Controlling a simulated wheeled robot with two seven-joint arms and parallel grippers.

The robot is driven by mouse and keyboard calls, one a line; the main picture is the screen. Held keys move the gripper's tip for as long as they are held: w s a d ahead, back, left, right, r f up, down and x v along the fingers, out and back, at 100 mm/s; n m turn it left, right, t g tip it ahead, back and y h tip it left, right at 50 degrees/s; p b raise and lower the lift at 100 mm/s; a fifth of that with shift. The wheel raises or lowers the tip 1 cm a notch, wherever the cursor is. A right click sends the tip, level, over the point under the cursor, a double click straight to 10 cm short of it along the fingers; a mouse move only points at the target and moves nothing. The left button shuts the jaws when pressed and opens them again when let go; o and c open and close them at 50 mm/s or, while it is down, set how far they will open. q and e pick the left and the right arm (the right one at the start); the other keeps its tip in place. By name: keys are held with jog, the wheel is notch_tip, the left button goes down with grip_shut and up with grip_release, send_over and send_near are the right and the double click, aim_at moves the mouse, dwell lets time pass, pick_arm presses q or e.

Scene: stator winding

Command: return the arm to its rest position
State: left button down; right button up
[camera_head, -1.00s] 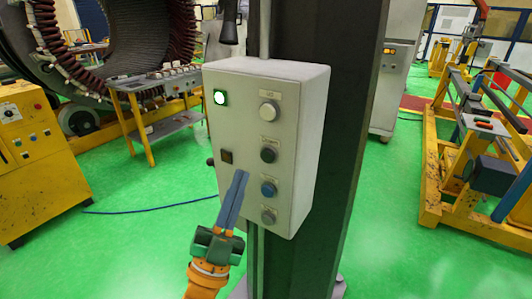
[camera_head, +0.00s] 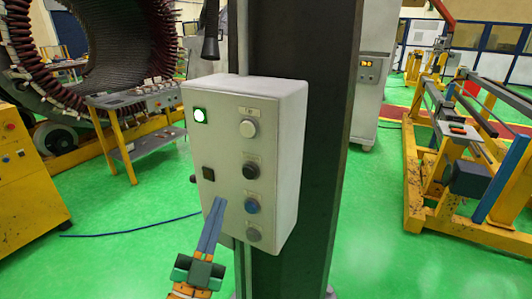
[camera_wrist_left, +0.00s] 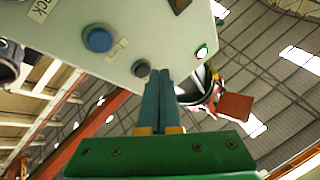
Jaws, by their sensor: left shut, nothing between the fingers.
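My left gripper (camera_head: 218,202) comes up from the bottom in the head view, with its two long blue fingers pressed together and nothing between them. The fingertips overlap the lower front of a grey control box (camera_head: 222,150); I cannot tell from this view whether they touch it. My right gripper is not in view.
The box is fixed to a dark column (camera_head: 318,120). It carries a lit green-framed lamp (camera_head: 200,115) and several round buttons. A grey table (camera_head: 140,98) and large stator (camera_head: 100,50) stand behind left. A yellow frame (camera_head: 420,180) stands at right. Green floor is open between.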

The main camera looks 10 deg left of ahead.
pick_arm(q)
jog(key=s+a+f+n+g+y, duration=0.1)
jog(key=s+f+n+g+y, duration=0.1)
jog(key=f+g, duration=0.6)
jog(key=s+a+f+n+g+y, duration=0.1)
jog(key=s+a+f+n+g, duration=0.15)
jog(key=f, duration=0.95)
jog(key=s+d+f+g, duration=0.1)
jog(key=s+f+g, duration=1)
jog(key=s, duration=0.5)
notch_tip(320, 180, down, 17)
jog(key=s, duration=0.2)
jog(key=s+a+f+g, duration=0.2)
jog(key=s+f, duration=0.7)
jog(key=s, duration=0.2)
jog(key=shift+s, duration=0.4)
jog(key=shift+d+n, duration=0.1)
jog(key=shift+n, duration=0.15)
